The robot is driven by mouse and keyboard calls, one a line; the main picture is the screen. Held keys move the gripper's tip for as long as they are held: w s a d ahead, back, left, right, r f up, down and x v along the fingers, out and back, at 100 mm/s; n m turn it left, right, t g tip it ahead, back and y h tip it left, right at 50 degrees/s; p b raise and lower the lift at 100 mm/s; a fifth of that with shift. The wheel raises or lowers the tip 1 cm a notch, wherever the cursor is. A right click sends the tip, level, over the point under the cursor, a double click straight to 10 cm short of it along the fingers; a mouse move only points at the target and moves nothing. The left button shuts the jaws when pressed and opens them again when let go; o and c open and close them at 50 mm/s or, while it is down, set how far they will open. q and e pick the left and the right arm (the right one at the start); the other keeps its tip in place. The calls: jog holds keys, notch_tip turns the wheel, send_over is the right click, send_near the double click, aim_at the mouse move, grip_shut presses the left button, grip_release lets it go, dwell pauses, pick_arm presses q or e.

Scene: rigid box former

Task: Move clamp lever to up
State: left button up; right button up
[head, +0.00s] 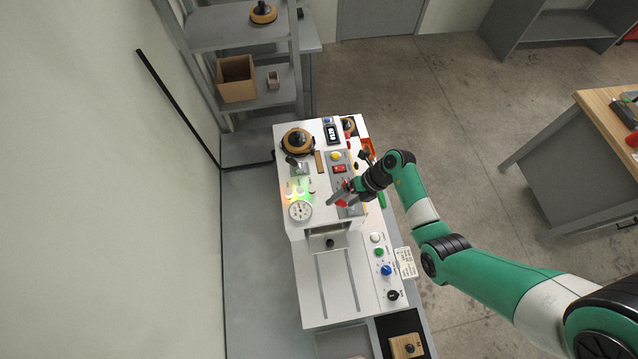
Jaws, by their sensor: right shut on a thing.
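The white box former machine (315,235) stands on a grey bench. My right gripper (340,198) reaches in from the right over the control panel, to the right of the round gauge (300,211). It is shut on the clamp lever (342,204), of which only a small red part shows between and beside the fingers. The fingers hide most of the lever, so its exact angle cannot be told. My left gripper is not in view.
A black-knobbed lever (292,161), a round black and tan knob (298,141) and a red switch (340,169) are close behind the gripper. Several buttons and knobs, including a blue knob (386,270), line the front right. Shelves stand at back left; a workbench (590,95) is at right.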

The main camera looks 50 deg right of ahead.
aim_at(345, 202)
jog(key=shift+s, duration=0.1)
jog(key=shift+d+f, duration=0.1)
jog(key=shift+s, duration=0.1)
jog(key=shift+r+p, duration=0.3)
jog(key=shift+r, duration=0.05)
notch_tip(345, 202, up, 8)
jog(key=shift+d+f, duration=0.15)
jog(key=shift+f, duration=0.1)
dwell(0.5)
